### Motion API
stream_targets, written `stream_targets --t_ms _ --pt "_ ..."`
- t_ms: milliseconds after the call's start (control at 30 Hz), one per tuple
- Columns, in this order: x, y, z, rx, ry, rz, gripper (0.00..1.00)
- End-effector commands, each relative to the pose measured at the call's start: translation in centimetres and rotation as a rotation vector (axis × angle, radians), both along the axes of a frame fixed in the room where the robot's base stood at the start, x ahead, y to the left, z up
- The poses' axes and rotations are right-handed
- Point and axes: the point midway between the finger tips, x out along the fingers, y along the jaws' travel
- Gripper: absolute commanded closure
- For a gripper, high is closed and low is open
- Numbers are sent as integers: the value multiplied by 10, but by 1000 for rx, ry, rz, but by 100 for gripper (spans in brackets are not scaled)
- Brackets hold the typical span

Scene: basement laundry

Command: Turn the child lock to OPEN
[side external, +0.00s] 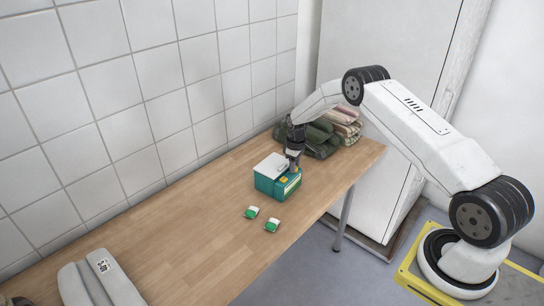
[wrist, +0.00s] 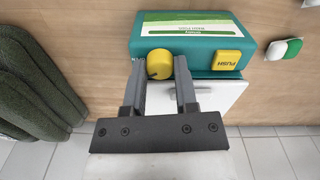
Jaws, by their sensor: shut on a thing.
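A teal box (side external: 264,186) with a white lid (side external: 270,165) and a green-and-white label stands on the wooden table; the box also shows in the wrist view (wrist: 200,60). On it are a round yellow knob (wrist: 158,66) and a square yellow button (wrist: 227,59) marked PUSH. My gripper (side external: 292,164) is at the box's top from above. In the wrist view its two fingers (wrist: 160,62) are on either side of the knob, shut on it. The knob has a small dark mark; I cannot read its position against any markings.
Two green-and-white pods (side external: 251,212) (side external: 272,225) lie on the table (side external: 180,240) in front of the box. Folded green towels (side external: 318,142) and other folded cloths (side external: 346,122) lie behind my gripper. A tiled wall runs along the left. The table's middle is clear.

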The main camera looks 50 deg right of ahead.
Motion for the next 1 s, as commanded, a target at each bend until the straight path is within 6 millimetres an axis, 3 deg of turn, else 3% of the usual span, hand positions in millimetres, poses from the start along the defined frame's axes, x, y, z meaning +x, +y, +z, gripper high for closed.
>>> stream_targets --t_ms 367,1000 --pt "0 0 0 0 0 -75 100" --pt "0 0 0 2 1 -468 100"
